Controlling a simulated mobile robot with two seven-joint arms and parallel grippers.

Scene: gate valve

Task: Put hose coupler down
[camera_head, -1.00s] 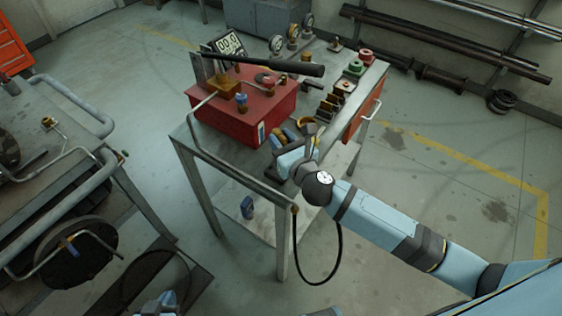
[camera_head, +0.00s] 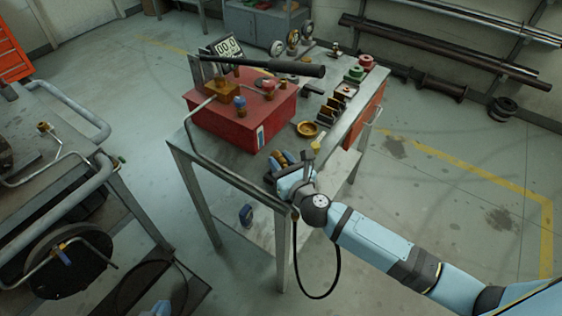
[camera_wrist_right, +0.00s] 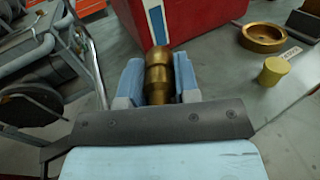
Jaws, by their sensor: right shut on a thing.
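The brass hose coupler (camera_wrist_right: 158,76) is a stepped, rounded cylinder between the two blue fingers of my right gripper (camera_wrist_right: 158,82) in the right wrist view. The fingers are shut on its sides. In the head view my right gripper (camera_head: 285,163) is at the near edge of the grey bench (camera_head: 206,150), in front of the red box. The coupler is hard to make out there, and I cannot tell whether it touches the bench. My left gripper (camera_head: 160,309) barely shows at the bottom edge, and its fingers are unclear.
The red box (camera_head: 232,128) stands just beyond my right gripper. A brass ring (camera_head: 307,129) and a yellow plug (camera_head: 315,146) are on the bench to its right. A black hose (camera_head: 338,262) hangs below the bench edge. A long black bar (camera_head: 275,67) lies across the top.

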